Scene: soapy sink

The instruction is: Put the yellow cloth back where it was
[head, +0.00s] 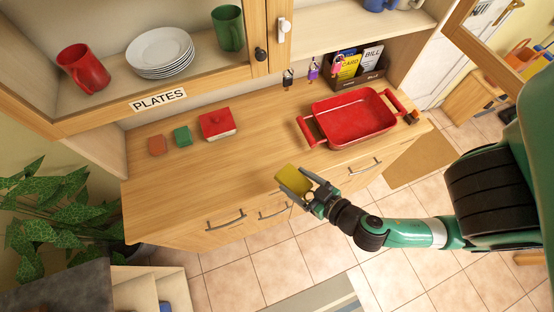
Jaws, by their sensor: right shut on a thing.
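The yellow cloth (291,177) is a small folded-looking yellow piece near the front edge of the wooden counter. My right gripper (303,188) is shut on it, reaching in from the right. The cloth appears over or just above the counter's front edge; I cannot tell whether it touches the wood. The fingers hide part of the cloth. My left gripper is not in view.
A red tray (352,119) stands at the counter's right. A red lidded box (217,123), a green block (182,136) and an orange-brown block (157,146) stand at the back left. A box with cards (359,79) is behind the tray. The counter's middle is clear.

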